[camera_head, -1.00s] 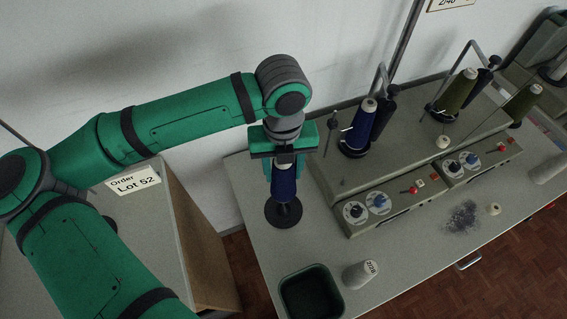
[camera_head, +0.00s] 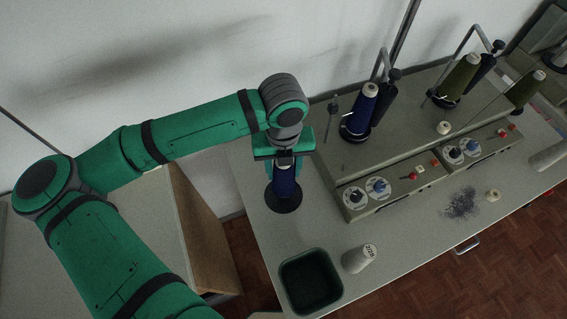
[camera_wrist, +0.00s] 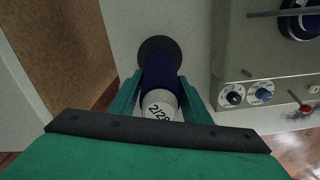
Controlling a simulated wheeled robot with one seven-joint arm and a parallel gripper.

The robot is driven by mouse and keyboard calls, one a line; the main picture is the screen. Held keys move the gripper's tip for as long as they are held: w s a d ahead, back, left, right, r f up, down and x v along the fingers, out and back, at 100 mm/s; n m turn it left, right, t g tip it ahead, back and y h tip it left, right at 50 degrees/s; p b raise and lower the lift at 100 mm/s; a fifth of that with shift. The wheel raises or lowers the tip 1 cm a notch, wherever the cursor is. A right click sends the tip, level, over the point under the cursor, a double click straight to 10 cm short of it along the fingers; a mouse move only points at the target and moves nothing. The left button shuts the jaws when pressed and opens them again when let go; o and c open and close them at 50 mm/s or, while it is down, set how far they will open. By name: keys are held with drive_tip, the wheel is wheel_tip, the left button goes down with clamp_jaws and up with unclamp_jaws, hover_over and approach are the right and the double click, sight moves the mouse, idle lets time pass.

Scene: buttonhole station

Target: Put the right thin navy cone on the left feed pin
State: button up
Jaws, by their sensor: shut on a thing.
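My gripper (camera_head: 287,168) is shut on a thin navy cone (camera_head: 285,183), held upright over a round black base (camera_head: 284,206) at the table's left end. The cone's lower end overlaps the base; I cannot tell whether it touches. In the wrist view the cone (camera_wrist: 160,72) lies between the fingers, its pale top marked 2/28 toward the camera and the black base (camera_wrist: 158,46) beyond. Any pin inside the cone is hidden. Another navy cone (camera_head: 362,108) stands on the machine.
A dark green bin (camera_head: 284,277) and a pale cone (camera_head: 359,258) stand at the table's front. The machine (camera_head: 400,190) with dials and a red knob lies to the right. Olive cones (camera_head: 458,78) stand farther right. A grey-brown panel (camera_head: 205,225) is left of the table.

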drive_tip(key=shift+f, duration=2.4)
drive_tip(key=shift+f, duration=0.45)
drive_tip(key=o, duration=1.1)
drive_tip(key=shift+r, duration=0.1)
wheel_tip(320, 180, up, 10)
drive_tip(key=shift+r, duration=0.25)
